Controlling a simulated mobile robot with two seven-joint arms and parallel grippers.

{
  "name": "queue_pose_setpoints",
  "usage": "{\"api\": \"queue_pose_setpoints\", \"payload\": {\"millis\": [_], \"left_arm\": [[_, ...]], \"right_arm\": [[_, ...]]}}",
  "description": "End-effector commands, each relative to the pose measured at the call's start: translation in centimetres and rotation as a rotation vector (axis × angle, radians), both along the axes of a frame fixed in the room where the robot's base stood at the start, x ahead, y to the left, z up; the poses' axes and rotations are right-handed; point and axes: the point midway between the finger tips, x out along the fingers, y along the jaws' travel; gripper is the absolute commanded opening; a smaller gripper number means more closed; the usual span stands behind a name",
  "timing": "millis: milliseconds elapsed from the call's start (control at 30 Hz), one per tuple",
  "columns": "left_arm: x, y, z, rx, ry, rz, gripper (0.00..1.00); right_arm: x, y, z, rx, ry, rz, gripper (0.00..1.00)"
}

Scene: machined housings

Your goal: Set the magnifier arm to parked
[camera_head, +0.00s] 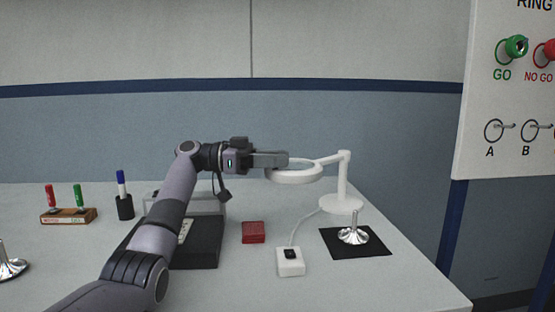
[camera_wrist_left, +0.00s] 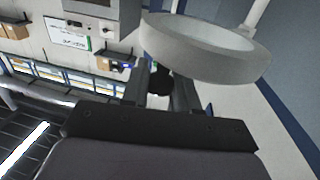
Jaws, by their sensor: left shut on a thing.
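The magnifier arm has a white ring head (camera_head: 293,177), a thin link and an upright white post (camera_head: 343,180) on a round base (camera_head: 341,205) at the right of the table. Its head lies about level, held out to the left of the post. My left gripper (camera_head: 284,160) reaches in from the left and is shut at the left edge of the head. In the left wrist view the grey-white ring (camera_wrist_left: 205,48) fills the upper middle, and a dark knob (camera_wrist_left: 160,80) sits between the fingers. My right gripper is out of view.
A white switch box (camera_head: 290,265) with a cable, a red block (camera_head: 253,232) and a silver part (camera_head: 353,234) on a black mat (camera_head: 375,247) lie below. My left arm partly hides a black case (camera_head: 207,248).

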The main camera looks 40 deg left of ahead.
Motion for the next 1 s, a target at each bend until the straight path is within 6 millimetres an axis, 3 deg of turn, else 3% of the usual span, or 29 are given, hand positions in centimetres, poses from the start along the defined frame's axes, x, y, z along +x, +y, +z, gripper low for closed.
{"api": "queue_pose_setpoints", "payload": {"millis": [100, 133, 200, 567, 1000], "left_arm": [[0.0, 0.0, -0.1, 0.002, 0.002, -0.001, 0.0], [0.0, 0.0, -0.1, 0.002, 0.002, -0.001, 0.32], [0.0, 0.0, -0.1, 0.002, 0.002, -0.001, 0.52], [-0.3, 0.5, 0.0, 0.001, 0.001, 0.001, 0.52], [-3.5, 5.7, 0.0, 0.002, 0.001, 0.001, 0.52]], "right_arm": [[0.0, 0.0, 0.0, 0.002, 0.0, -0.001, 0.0], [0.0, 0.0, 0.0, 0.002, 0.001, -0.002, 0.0], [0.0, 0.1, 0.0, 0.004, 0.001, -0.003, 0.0], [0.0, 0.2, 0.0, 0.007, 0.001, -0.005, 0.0], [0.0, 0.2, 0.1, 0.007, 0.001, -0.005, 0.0]]}}
